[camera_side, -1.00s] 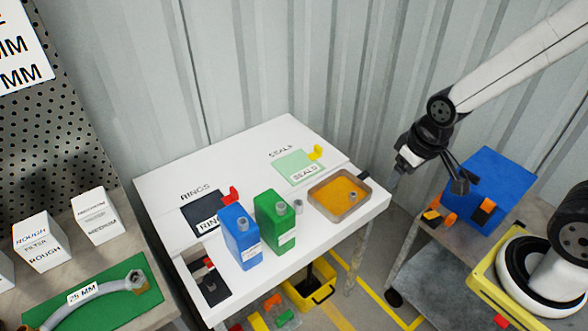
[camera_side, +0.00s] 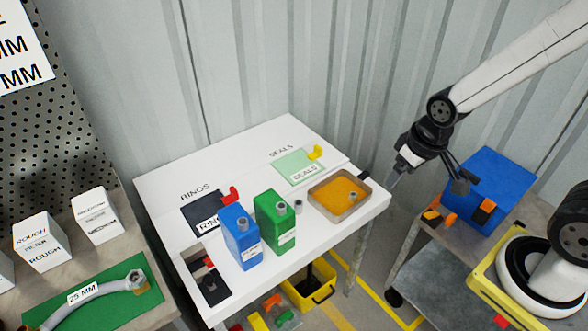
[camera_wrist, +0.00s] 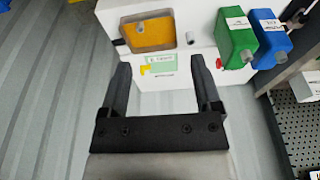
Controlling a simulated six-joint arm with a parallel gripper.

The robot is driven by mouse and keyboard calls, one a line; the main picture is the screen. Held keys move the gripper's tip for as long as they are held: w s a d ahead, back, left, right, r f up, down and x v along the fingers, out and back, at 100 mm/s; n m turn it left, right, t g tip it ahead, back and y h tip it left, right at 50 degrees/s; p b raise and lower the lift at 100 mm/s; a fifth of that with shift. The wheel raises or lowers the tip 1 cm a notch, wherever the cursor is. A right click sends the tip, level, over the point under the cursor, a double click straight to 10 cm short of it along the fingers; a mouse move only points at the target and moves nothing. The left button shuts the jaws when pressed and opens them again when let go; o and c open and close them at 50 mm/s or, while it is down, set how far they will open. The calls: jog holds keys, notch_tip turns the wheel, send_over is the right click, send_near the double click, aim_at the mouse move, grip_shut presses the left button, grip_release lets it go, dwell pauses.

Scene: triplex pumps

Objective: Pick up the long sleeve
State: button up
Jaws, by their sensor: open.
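A small grey sleeve-like cylinder (camera_side: 299,205) stands on the white table between the green canister and the orange tray. It also shows in the wrist view (camera_wrist: 190,38). A second small grey piece (camera_side: 353,196) is in the tray of orange material (camera_side: 340,208). I cannot tell from size which one is the long sleeve. My gripper (camera_side: 428,180) is open and empty, to the right of the table's right corner and apart from both pieces. In the wrist view my two dark fingers (camera_wrist: 160,66) are spread wide with nothing between them.
A green canister (camera_side: 273,221) and a blue canister (camera_side: 240,237) stand left of the cylinder. A light green seals mat (camera_side: 297,167) and dark rings mat (camera_side: 204,214) lie behind them. A blue box (camera_side: 490,185) is right of my gripper. The corrugated wall is close behind.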

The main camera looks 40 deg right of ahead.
jog(key=n+g, duration=0.3)
jog(key=n, duration=1.3)
send_over(298, 202)
jog(key=f, duration=1.7)
jog(key=shift+s+d+f, duration=0.2)
jog(key=shift+s+d, duration=0.15)
jog(key=shift+w+a+f+n, duration=0.15)
jog(key=shift+f+n, duration=0.3)
jog(key=shift+n, duration=0.05)
jog(key=shift+f, duration=1.25)
jog(key=shift+f, duration=0.1)
jog(key=shift+w+a+f, duration=0.1)
jog(key=shift+f, duration=1.15)
jog(key=shift+w+a+f, duration=0.1)
jog(key=shift+f, duration=1.15)
